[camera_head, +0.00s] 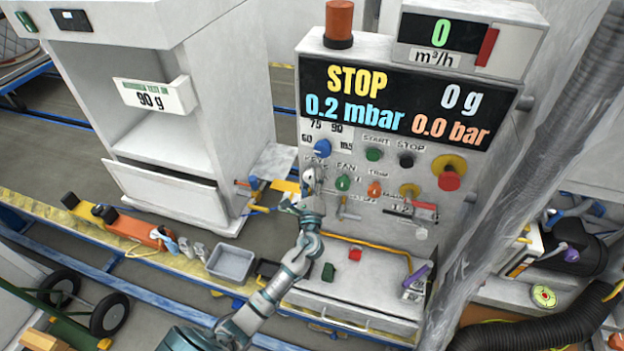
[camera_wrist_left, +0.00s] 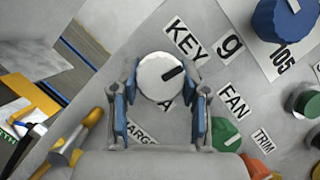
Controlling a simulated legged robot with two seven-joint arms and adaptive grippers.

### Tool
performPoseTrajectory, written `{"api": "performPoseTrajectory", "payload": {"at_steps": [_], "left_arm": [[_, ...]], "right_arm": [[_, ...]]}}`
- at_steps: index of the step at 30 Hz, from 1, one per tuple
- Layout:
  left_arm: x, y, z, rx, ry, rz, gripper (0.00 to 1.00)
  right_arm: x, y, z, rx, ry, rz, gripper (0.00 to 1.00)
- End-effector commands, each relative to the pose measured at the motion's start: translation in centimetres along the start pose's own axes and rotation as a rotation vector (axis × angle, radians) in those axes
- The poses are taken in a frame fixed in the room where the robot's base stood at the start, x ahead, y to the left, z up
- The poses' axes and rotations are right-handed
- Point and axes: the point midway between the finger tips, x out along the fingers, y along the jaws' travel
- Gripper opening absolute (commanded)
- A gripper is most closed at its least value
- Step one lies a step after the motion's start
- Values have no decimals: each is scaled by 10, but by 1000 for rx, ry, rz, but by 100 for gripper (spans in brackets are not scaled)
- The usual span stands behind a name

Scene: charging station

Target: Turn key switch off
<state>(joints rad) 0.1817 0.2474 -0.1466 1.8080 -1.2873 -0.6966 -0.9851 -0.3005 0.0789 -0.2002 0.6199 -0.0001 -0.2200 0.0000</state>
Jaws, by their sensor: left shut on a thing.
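The key switch (camera_wrist_left: 158,78) is a round pale knob with a dark slot mark, beside the KEY label on the grey control panel (camera_head: 285,120). My left gripper (camera_wrist_left: 160,100) has one finger on each side of the knob and is shut on it. In the head view my left gripper (camera_head: 308,190) reaches the panel's left part and hides most of the switch. The slot mark slants in the wrist view. My right gripper is not in view.
A blue knob (camera_head: 322,148) sits above the switch. Green FAN (camera_head: 343,183) and orange TRIM (camera_head: 374,189) knobs are to its right. A red stop button (camera_head: 449,180) is further right. The display (camera_head: 395,103) reads STOP. A corrugated hose (camera_head: 560,130) hangs at the right.

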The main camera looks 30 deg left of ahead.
Motion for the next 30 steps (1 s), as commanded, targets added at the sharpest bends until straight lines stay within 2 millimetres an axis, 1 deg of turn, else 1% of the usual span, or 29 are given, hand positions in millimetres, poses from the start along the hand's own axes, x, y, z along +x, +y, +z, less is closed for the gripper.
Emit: {"api": "performPoseTrajectory", "payload": {"at_steps": [6,12,29,30], "left_arm": [[1,-1,2,-117,-5,49,10],[1,-1,2,-176,-4,73,10],[1,0,2,-200,-5,83,10],[1,0,2,-199,-5,84,55]], "right_arm": [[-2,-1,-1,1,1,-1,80],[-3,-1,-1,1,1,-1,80],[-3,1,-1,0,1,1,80],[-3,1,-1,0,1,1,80]]}}
